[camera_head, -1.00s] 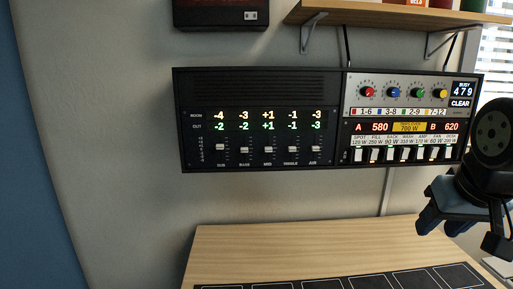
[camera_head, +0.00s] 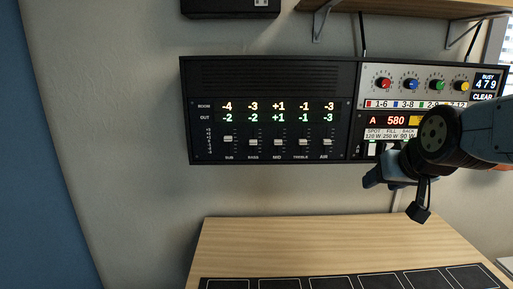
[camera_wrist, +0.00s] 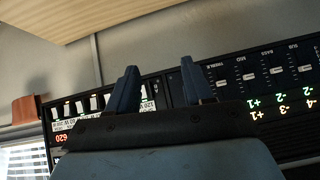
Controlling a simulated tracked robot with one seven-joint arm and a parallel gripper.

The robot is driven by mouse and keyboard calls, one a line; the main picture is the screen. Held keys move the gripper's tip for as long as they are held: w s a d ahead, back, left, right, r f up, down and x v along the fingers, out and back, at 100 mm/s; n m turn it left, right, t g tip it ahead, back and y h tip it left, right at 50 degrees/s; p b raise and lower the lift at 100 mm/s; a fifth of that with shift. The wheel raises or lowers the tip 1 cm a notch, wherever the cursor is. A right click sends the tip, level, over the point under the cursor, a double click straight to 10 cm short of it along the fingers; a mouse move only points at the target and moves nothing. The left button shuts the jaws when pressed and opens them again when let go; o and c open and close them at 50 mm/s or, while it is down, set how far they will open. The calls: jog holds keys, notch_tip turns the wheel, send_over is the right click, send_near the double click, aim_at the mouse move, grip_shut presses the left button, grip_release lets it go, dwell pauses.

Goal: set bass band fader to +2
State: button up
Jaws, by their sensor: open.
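The black equalizer panel (camera_head: 340,120) hangs on the wall, with a row of faders marked SUB, BASS, MID, TREBLE and AIR. The bass fader (camera_head: 253,142) is second from left; the readings above it are ROOM -3 and OUT -2. It also shows at the right of the wrist view (camera_wrist: 275,73), where the panel appears upside down. My gripper (camera_head: 382,177) is right of the faders, in front of the neighbouring unit's lower part. In the wrist view its two blue fingers (camera_wrist: 160,82) are apart with nothing between them, well left of the bass fader.
A unit with coloured knobs (camera_head: 412,85) and switches adjoins the panel on the right, partly hidden by my arm. A wooden shelf (camera_head: 420,6) is above and a wooden desk (camera_head: 330,237) below. The wall space before the faders is clear.

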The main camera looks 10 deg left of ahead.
jog(key=w+a+t+y, duration=0.2)
jog(key=w+a+t, duration=0.1)
jog(key=w+a, duration=0.5)
jog(key=n+t+y, duration=0.1)
jog(key=t, duration=0.9)
send_near(253, 142)
jog(key=x, duration=0.8)
jog(key=shift+w, duration=0.2)
jog(key=shift+c, duration=0.4)
grip_shut()
